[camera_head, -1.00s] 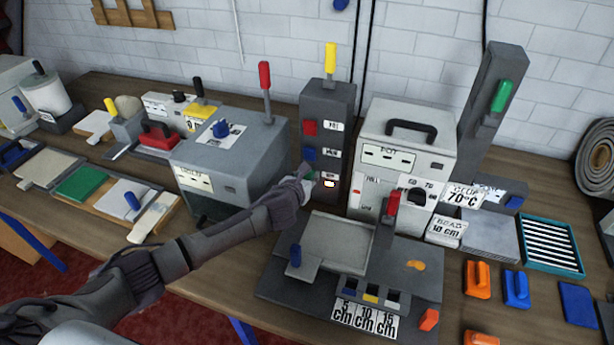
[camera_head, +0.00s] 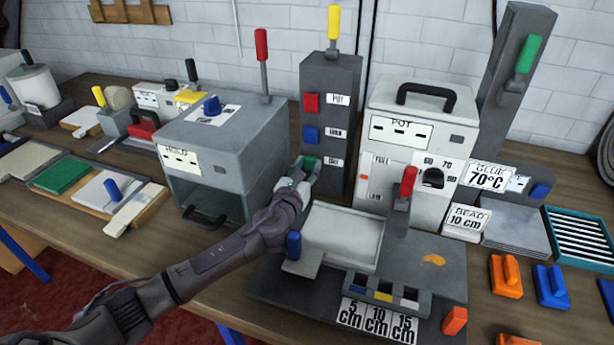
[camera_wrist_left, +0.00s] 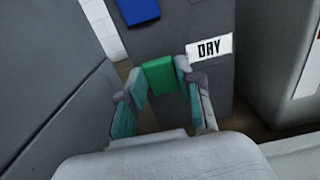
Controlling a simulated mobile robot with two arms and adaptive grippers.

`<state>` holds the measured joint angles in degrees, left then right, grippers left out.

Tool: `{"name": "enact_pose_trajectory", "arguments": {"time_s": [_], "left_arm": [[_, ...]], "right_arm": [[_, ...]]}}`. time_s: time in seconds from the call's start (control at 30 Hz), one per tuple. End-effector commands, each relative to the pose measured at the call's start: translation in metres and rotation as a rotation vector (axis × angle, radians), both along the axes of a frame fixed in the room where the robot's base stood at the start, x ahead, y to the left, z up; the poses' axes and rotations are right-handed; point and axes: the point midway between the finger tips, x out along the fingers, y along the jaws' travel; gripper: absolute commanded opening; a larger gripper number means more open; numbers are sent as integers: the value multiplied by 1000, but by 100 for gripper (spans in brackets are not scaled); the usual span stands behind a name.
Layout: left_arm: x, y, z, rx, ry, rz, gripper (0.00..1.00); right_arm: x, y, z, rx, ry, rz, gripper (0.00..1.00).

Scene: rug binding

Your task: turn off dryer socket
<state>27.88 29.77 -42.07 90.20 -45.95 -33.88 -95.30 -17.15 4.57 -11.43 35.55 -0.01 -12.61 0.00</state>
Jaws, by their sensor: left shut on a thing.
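The dark grey socket tower (camera_head: 327,75) stands against the wall, with a red switch (camera_head: 311,104), a blue switch (camera_head: 311,135) and a green switch (camera_head: 311,162) one above the other. The green one sits lowest, beside a white label (camera_head: 334,161) that reads DRY in the left wrist view (camera_wrist_left: 209,48). My left gripper (camera_head: 303,172) is at the green switch, and in the left wrist view its fingers (camera_wrist_left: 161,80) are shut on the green block (camera_wrist_left: 160,75). The fingers hide its sides. My right gripper is out of view.
A grey box machine (camera_head: 215,140) stands close left of the tower, and a white glue pot (camera_head: 415,135) close right. A press with a pale tray (camera_head: 342,232) and a red lever (camera_head: 408,182) lies in front. A yellow lever (camera_head: 334,22) tops the tower.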

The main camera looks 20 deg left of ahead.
Motion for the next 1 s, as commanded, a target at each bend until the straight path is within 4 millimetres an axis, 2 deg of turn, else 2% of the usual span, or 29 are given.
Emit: {"name": "enact_pose_trajectory", "arguments": {"time_s": [0.27,0.3,0.43,0.77,0.87,1.0], "left_arm": [[0,0,0,0,0,0,0],[0,0,0,0,0,0,40],[0,0,0,0,0,0,60],[-2,0,0,0,0,0,60],[-12,1,-1,2,1,-1,60],[-39,2,-1,2,2,-2,60]], "right_arm": [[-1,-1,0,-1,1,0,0],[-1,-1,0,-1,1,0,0],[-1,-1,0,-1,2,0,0],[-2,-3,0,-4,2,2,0],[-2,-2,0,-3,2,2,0],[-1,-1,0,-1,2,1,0]]}}
